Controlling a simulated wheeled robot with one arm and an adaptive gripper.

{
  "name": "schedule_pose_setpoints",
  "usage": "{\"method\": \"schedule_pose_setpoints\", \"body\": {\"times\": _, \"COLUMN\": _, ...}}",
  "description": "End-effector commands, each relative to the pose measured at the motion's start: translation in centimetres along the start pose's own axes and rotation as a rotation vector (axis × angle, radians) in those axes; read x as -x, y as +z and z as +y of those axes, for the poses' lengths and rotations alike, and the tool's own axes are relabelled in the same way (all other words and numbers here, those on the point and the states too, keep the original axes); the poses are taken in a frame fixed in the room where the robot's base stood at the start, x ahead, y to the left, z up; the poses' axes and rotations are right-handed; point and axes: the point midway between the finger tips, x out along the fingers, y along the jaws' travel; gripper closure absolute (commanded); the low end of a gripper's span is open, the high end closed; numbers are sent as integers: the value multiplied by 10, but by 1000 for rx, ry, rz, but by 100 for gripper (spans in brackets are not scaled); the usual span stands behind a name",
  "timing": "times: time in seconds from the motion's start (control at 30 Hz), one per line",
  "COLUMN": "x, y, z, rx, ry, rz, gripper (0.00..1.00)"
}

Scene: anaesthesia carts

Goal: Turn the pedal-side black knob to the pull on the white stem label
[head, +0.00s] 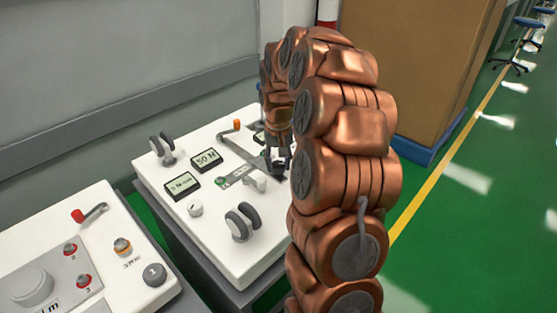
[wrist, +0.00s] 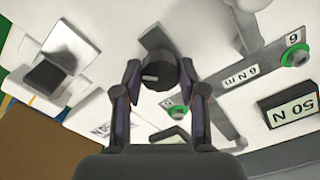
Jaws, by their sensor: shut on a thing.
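In the wrist view, a round black knob (wrist: 161,72) with a pale mark on its side sits between the fingers of my gripper (wrist: 160,78). The gripper is shut on it, one finger on each side. In the head view my gripper (head: 277,158) reaches down to the right part of the white panel (head: 215,245), and my arm hides much of that area. A grey pedal-like wedge (wrist: 50,74) lies left of the knob in the wrist view. A small white printed label (wrist: 113,128) is partly behind the left finger; its text is unreadable.
A grey bar (wrist: 235,85) with green-ringed fittings and a "50 N" display (wrist: 288,112) lie right of the knob. In the head view, grey paired discs (head: 242,222) stand at the panel's front. Another panel (head: 110,225) is at left, a brown box (head: 430,60) behind.

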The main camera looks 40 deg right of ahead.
Motion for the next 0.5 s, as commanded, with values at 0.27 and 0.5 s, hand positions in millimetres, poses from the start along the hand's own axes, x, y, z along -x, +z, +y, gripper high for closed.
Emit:
{"method": "schedule_pose_setpoints", "body": {"times": 0.27, "x": 2, "y": -2, "z": 1, "rx": -200, "ry": 3, "rz": 5, "gripper": 94}}
{"method": "schedule_pose_setpoints", "body": {"times": 0.5, "x": 2, "y": -2, "z": 1, "rx": -302, "ry": 2, "rz": 5, "gripper": 94}}
